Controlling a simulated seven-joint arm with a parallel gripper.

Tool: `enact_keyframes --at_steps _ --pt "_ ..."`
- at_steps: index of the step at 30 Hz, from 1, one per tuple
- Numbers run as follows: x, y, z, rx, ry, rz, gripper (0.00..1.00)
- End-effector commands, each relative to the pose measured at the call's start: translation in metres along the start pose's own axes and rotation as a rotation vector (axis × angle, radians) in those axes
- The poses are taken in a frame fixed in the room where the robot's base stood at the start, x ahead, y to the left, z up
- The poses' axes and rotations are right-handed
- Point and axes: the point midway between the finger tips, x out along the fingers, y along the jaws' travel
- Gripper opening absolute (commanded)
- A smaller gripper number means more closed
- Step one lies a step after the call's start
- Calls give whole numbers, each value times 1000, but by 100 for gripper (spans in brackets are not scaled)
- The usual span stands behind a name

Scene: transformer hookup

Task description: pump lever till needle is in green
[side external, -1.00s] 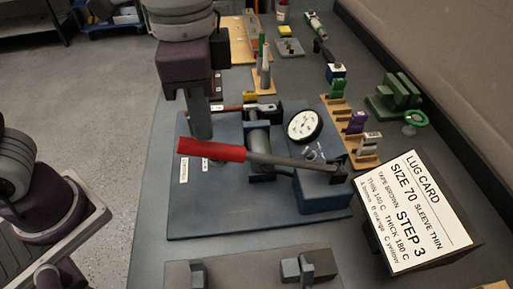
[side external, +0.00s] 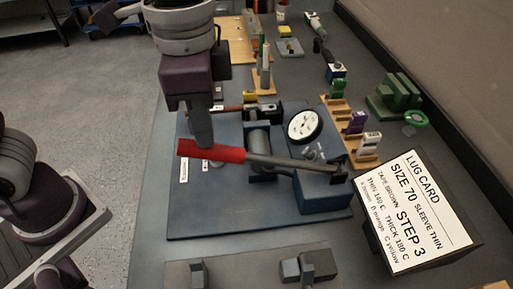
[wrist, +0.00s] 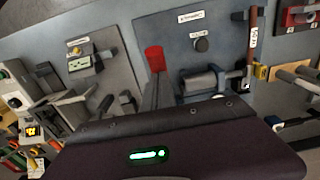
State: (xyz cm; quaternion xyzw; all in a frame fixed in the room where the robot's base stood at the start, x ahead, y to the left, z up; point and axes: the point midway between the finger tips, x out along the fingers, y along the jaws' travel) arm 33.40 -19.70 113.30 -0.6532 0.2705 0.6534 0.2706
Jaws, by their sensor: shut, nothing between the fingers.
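The pump lever (side external: 277,159) has a red handle (side external: 212,151) at its left end and runs right to the blue pump block (side external: 322,190). The handle also shows in the wrist view (wrist: 154,58). My gripper (side external: 203,143) is shut and empty, pointing down at the handle from above. Its tips look to touch the top of the handle or sit just behind it; I cannot tell which. The round gauge (side external: 304,126) has a white face with a black rim behind the lever; its needle is too small to read.
The pump stands on a blue base plate (side external: 215,222). A lug card (side external: 418,210) stands at the right. Wooden racks (side external: 357,146) with coloured parts are behind it. A grey plate with fixtures (side external: 235,274) lies in front. The plate's front left is clear.

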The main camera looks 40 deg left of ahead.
Motion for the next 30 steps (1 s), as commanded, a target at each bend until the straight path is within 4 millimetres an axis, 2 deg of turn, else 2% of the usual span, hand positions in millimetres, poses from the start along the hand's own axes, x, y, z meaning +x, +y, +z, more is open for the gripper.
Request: enact_keyframes --at_steps 26,30 --pt "98 0 8 0 -3 1 0" --pt "93 0 6 0 3 0 0"
